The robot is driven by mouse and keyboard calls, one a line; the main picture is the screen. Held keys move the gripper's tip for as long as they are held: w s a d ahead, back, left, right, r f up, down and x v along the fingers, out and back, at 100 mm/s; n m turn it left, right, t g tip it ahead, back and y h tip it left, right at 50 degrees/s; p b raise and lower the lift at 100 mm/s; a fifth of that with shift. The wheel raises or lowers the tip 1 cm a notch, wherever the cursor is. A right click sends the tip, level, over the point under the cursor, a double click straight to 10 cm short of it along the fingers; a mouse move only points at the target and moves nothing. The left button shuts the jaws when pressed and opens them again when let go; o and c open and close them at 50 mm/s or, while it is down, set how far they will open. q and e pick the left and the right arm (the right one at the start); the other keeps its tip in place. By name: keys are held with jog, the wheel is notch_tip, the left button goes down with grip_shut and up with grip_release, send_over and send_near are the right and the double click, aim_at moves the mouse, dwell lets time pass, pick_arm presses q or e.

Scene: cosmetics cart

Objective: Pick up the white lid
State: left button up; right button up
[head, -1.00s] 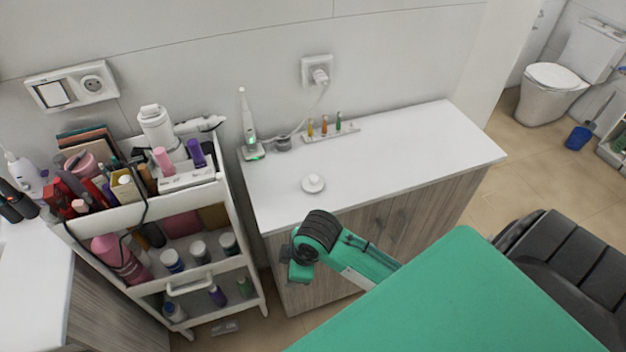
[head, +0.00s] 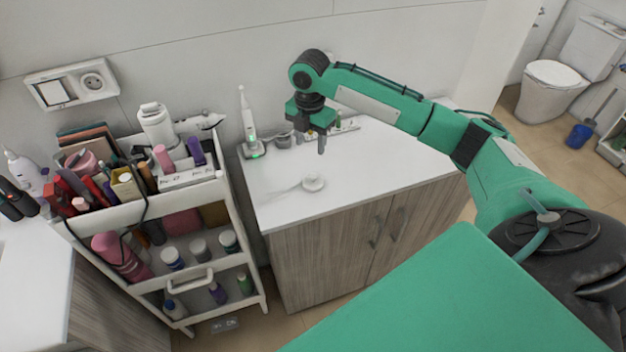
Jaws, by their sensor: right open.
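The white lid (head: 313,183) is a small round disc with a raised knob. It lies on the white cabinet top (head: 385,168) near its front left part. My right gripper (head: 311,148) points down over the cabinet top. In the picture it is just above the lid, apart from it. It is open and empty. One dark finger shows clearly; the other is partly hidden. My left gripper is not in view.
An electric toothbrush on its charger (head: 249,125) stands left of my gripper. A rack of small vials (head: 345,126) is partly hidden behind my arm. A full cosmetics cart (head: 150,205) stands left of the cabinet. The right of the cabinet top is clear.

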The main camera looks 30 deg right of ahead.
jog(key=d+r, duration=0.1)
jog(key=p, duration=0.2)
send_over(313, 175)
jog(key=f, duration=0.8)
jog(key=shift+w+d+f, duration=0.1)
jog(key=shift+w+d, duration=0.25)
jog(key=shift+s+f+p, duration=0.1)
jog(key=shift+f+p, duration=0.15)
jog(key=shift+p, duration=0.1)
jog(key=f, duration=0.1)
jog(key=f+p, duration=0.2)
jog(key=f, duration=0.1)
jog(key=shift+s+a+f, duration=0.1)
jog(key=shift+s+a, duration=0.15)
jog(key=shift+f, duration=0.3)
jog(key=c, duration=1.1)
